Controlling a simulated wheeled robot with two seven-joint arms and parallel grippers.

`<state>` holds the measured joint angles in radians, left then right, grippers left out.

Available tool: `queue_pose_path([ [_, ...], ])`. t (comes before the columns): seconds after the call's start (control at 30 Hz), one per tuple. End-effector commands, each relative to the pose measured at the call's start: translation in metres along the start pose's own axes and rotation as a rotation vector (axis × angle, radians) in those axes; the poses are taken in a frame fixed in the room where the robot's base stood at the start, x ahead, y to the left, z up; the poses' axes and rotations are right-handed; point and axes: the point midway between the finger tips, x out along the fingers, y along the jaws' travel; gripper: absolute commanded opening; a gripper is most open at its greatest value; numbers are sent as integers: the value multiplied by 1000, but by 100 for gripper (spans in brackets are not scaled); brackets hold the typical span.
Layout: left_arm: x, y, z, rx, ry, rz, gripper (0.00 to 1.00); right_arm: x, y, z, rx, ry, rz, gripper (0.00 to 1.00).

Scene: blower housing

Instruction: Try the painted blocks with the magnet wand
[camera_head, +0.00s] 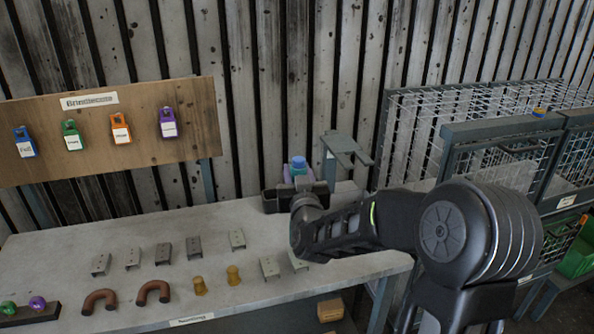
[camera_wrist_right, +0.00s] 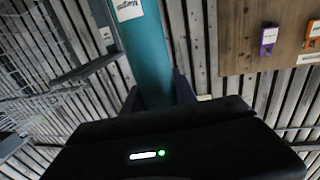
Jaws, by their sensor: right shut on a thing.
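My right gripper (camera_head: 299,175) is shut on the teal magnet wand (camera_head: 298,161), above the back right part of the bench. In the right wrist view the wand (camera_wrist_right: 146,50) stands between my two dark fingers (camera_wrist_right: 157,92), with a white label on it. No block touches the visible part of the wand. Several grey channel-shaped blocks stand on the bench, among them a dark one (camera_head: 193,247) and a lighter one (camera_head: 237,238); I cannot tell which are painted. My right forearm partly covers a block (camera_head: 298,260) at the right. My left gripper is not in view.
Brown horseshoe shapes (camera_head: 152,290), brass spools (camera_head: 233,275) and a dark base (camera_head: 30,318) with coloured knobs stand along the front of the bench (camera_head: 60,255). A wooden board (camera_head: 195,110) with coloured, labelled tags is behind. Wire cages (camera_head: 500,160) stand at the right.

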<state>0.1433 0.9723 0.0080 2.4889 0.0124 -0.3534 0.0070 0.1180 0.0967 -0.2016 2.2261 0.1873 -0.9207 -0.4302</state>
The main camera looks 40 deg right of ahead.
Motion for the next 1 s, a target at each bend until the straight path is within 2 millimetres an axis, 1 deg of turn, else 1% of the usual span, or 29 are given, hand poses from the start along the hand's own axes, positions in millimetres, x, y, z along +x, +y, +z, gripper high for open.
queue_pose_path([
  [0.03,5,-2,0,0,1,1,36,0,0,7,-1,1,0,0],
  [0.2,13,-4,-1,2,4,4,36,0,1,24,-1,1,1,0],
  [0.4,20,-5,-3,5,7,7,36,0,0,39,0,1,0,0],
  [0.6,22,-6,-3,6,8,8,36,0,0,46,0,2,0,0],
  [1.0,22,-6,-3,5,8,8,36,0,0,46,0,2,0,0],
])
